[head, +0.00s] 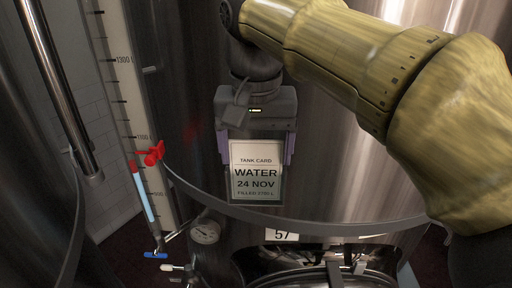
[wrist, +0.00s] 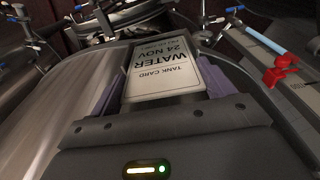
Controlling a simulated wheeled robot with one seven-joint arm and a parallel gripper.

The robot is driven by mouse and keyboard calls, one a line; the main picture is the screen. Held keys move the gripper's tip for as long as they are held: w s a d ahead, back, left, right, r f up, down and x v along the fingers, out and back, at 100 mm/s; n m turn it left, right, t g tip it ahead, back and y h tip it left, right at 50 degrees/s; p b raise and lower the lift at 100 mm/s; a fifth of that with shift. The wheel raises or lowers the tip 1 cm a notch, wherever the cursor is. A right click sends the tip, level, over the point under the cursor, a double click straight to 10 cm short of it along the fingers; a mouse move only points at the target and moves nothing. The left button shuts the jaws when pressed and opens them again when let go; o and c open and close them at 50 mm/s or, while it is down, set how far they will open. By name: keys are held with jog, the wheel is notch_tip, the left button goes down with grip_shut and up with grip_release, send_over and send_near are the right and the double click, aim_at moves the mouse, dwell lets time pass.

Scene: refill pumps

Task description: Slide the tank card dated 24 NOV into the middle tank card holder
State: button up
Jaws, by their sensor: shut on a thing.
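The tank card (head: 257,184) reads WATER, 24 NOV, and hangs upright in front of the steel tank. My gripper (head: 257,150) is above it, pointing down, with purple fingers at the left and right of the card's top part. It is shut on the card. In the wrist view, the card (wrist: 163,70) shows upside down between the fingers of my gripper (wrist: 164,92). A dark, greenish frame (head: 257,203), apparently a card holder, borders the card's sides and bottom. I cannot tell whether the card sits inside it or just in front of it.
A number plate 57 (head: 282,235) is below the card, under a curved tank band (head: 330,228). A level scale with a red pointer (head: 153,155) and a blue sight tube (head: 145,195) stands at the left. A round gauge (head: 205,232) and valves are at the lower left.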

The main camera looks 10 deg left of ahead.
jog(key=shift+f, duration=0.3)
jog(key=o, duration=0.9)
jog(key=shift+r, duration=0.15)
notch_tip(320, 180, up, 17)
jog(key=s+p, duration=0.2)
jog(key=p, duration=0.4)
jog(key=shift+d, duration=0.1)
dwell(0.6)
